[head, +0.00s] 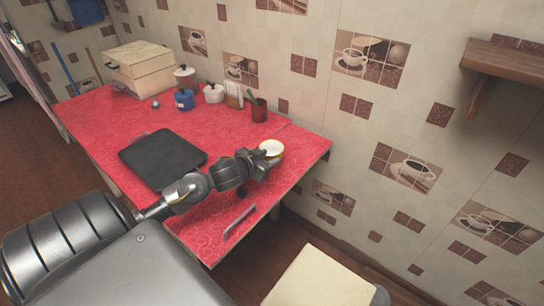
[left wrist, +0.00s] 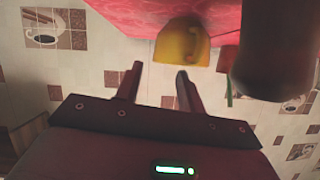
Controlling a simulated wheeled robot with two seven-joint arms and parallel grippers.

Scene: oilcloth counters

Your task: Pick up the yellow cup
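The yellow cup (head: 271,148) stands near the right end of the red counter (head: 222,206), its pale round top showing in the head view. My left gripper (head: 258,164) is right beside it on the near side, and its fingers are hard to make out there. In the left wrist view, the fingers of my left gripper (left wrist: 160,70) are spread apart with nothing between them. The yellow cup (left wrist: 181,43) appears just beyond the fingertips, closer to the right-hand finger. My right gripper is in neither view.
A black tray (head: 162,158) lies left of my left arm. A dark red holder (head: 259,112), blue pot (head: 184,99), white pot (head: 214,93) and wooden box (head: 140,68) stand along the back. A dark cylinder (left wrist: 275,60) is close to the cup in the wrist view.

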